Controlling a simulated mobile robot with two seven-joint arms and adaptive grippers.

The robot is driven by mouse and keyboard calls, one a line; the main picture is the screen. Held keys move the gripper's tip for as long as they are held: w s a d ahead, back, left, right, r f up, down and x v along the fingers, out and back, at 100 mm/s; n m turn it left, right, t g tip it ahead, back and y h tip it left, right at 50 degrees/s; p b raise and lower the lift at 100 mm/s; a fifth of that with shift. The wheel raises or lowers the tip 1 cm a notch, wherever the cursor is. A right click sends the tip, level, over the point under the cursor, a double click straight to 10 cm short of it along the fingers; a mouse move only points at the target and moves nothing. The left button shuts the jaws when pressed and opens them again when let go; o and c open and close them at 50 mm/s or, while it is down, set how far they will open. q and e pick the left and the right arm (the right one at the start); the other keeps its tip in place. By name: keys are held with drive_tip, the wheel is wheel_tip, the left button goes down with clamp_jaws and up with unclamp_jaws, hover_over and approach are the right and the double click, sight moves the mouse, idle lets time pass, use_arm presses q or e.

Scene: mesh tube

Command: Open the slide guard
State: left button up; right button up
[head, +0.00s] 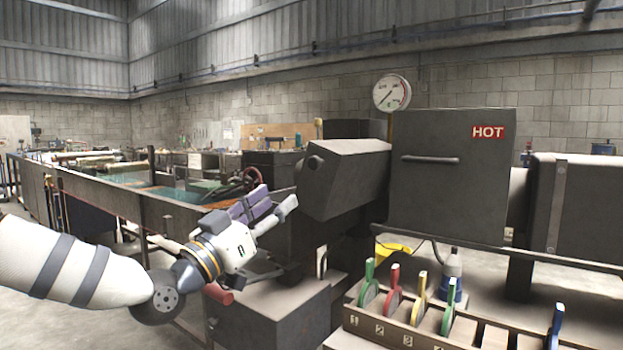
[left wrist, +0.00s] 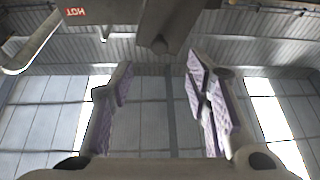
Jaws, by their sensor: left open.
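The slide guard (head: 450,175) is a dark grey upright panel with a red HOT label (head: 487,132) and a horizontal bar handle (head: 430,159). It stands at the right of centre in the head view and looks closed over the machine. My left gripper (head: 276,203) is open and empty, left of and lower than the handle, clear of it. In the left wrist view its two purple-padded fingers (left wrist: 160,78) are spread with nothing between them. The HOT label (left wrist: 75,12) shows there at the upper left, beside a pale curved bar. My right gripper is out of view.
A dark angled housing (head: 345,178) with a round knob stands between my left gripper and the guard. A pressure gauge (head: 391,93) is above. A numbered rack (head: 440,325) with coloured levers is below the guard. A long bench (head: 120,195) runs along the left.

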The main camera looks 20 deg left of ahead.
sight(312, 165)
use_arm(q)
drive_tip(key=x, duration=0.4)
drive_tip(key=b+x, duration=0.1)
drive_tip(key=x, duration=0.3)
drive_tip(key=r+x, duration=0.1)
drive_tip(key=x, duration=0.2)
drive_tip(key=shift+w+d+r, duration=0.1)
drive_tip(key=shift+w+r, duration=0.05)
drive_tip(key=shift+w+d+r, duration=0.15)
drive_tip(key=shift+w+r, duration=0.2)
drive_tip(key=shift+w, duration=0.05)
clamp_jaws()
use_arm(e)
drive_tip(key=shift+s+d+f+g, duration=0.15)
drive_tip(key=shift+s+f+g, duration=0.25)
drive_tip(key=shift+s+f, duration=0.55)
